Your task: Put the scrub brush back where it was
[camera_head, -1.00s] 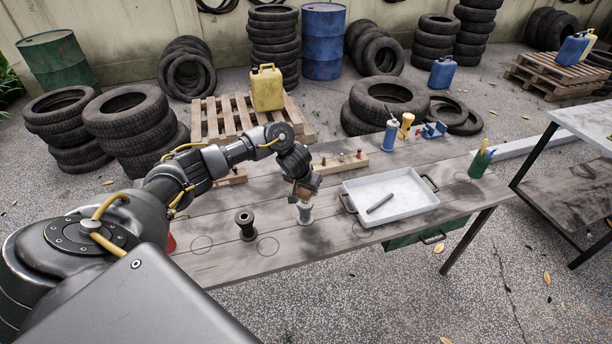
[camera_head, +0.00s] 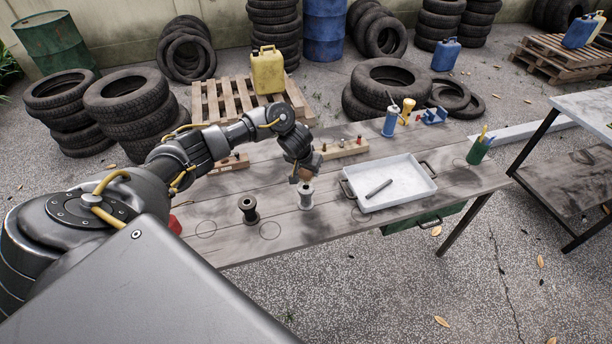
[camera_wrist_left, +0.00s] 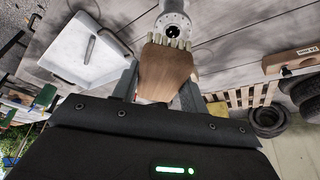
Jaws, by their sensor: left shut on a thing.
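The scrub brush (camera_wrist_left: 166,74) has a brown wooden block and pale bristles. My left gripper (camera_wrist_left: 160,88) is shut on its block, with a finger on either side and the bristles pointing away from the wrist. In the head view my left gripper (camera_head: 302,174) is over the workbench (camera_head: 290,218), above a pale grey spool (camera_head: 306,197). The brush is mostly hidden there. In the wrist view the bristles overlap the near edge of the spool (camera_wrist_left: 173,22); I cannot tell whether they touch. My right gripper is not in view.
A dark spool (camera_head: 248,209) stands left of the pale one. A white tray (camera_head: 405,186) with a grey bar lies to the right. A wooden block with pegs (camera_head: 341,149) is behind. Faint rings mark bare patches along the bench's front.

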